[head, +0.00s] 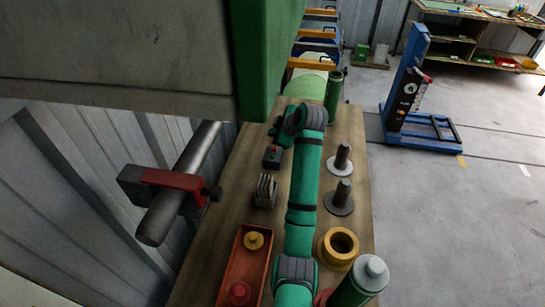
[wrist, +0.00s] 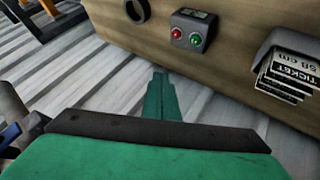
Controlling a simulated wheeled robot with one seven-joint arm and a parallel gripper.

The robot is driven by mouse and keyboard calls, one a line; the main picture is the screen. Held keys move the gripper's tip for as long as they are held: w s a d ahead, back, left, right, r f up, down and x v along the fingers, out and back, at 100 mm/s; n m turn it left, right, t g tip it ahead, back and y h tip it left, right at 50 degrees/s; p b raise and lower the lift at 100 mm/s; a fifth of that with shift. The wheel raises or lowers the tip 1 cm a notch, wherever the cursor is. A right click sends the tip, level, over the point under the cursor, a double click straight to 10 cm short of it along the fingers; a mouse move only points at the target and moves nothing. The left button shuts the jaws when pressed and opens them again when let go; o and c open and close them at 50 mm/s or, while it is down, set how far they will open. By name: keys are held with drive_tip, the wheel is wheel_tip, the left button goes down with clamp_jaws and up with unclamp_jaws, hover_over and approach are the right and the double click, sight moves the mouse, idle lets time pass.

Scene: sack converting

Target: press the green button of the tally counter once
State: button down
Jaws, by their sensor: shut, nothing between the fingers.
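The tally counter (head: 272,157) is a small dark box on the wooden bench, near its left edge in the head view. In the wrist view the tally counter (wrist: 193,28) shows a red button (wrist: 176,33) and, to its right, the green button (wrist: 195,39). My gripper (head: 275,130) is partly hidden by my wrist in the head view, just beyond the counter. In the wrist view my gripper (wrist: 160,74) is shut and empty. Its tips show below and left of the counter, apart from the green button, over the bench edge in the picture.
A ticket holder (head: 265,190) stands nearer than the counter, and a red tray (head: 243,262) with knobs lies nearer still. Right of my arm are two spindles on discs (head: 340,195), a yellow ring (head: 340,246) and a green cylinder (head: 362,283). A clamped bar (head: 180,190) is at the left.

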drive_tip(key=shift+f, duration=0.1)
drive_tip(key=shift+f, duration=4.3)
drive_tip(key=shift+f, duration=0.15)
drive_tip(key=shift+f, duration=0.25)
drive_tip(key=shift+f, duration=0.45)
drive_tip(key=shift+r, duration=0.9)
drive_tip(key=shift+r, duration=2.5)
